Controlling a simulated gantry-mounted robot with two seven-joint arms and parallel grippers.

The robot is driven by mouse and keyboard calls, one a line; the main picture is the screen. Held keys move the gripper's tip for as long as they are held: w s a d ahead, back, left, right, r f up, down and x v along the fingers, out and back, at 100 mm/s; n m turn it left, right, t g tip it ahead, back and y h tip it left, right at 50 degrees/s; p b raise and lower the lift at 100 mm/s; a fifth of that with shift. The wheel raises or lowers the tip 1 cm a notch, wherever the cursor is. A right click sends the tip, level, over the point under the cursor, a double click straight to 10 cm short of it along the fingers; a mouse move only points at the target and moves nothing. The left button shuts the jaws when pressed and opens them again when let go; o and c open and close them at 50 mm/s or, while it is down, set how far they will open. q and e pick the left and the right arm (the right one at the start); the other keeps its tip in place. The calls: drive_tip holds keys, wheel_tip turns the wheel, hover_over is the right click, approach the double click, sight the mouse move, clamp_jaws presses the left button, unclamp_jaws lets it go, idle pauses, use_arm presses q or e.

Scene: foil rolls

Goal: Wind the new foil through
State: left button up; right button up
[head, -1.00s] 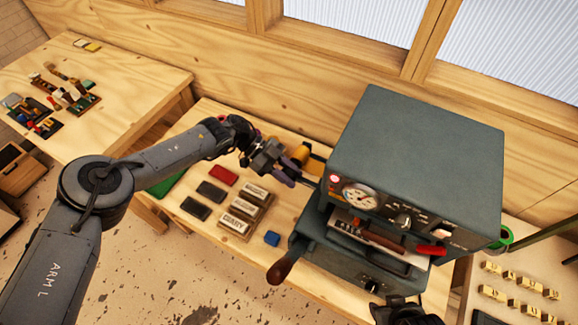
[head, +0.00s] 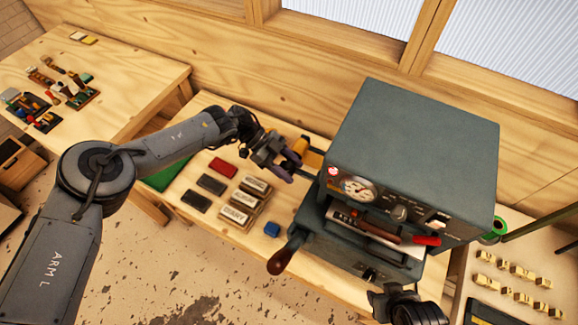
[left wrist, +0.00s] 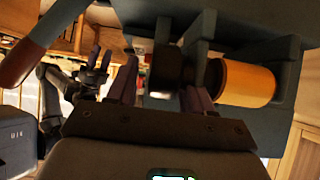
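The dark grey foil machine (head: 415,135) stands on the bench, with a dial, a red lever and a side handle with a brown grip (head: 280,262). A gold foil roll (left wrist: 248,83) sits on its side in the left wrist view; a yellow part of it shows in the head view (head: 312,152). My left gripper (head: 294,160) is at the machine's left side, beside the roll. In the left wrist view its purple fingers (left wrist: 160,90) stand apart, with a dark round knob (left wrist: 168,65) between them. My right gripper (head: 405,300) is at the machine's front, partly cut off; its fingers are unclear.
Lettered blocks (head: 240,213), a red block (head: 222,168), dark blocks and a blue block (head: 272,229) lie left of the machine. A green roll (head: 497,228) and small wooden letter pieces (head: 505,268) are at right. A tool table (head: 120,70) stands at left.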

use_arm(q)
drive_tip(key=shift+w+a+r, duration=0.2)
drive_tip(key=shift+a, duration=0.25)
drive_tip(key=b+v, duration=0.3)
drive_tip(key=v, duration=0.6)
drive_tip(key=shift+a+r, duration=0.2)
drive_tip(key=shift+r, duration=0.2)
drive_tip(key=shift+w, duration=0.1)
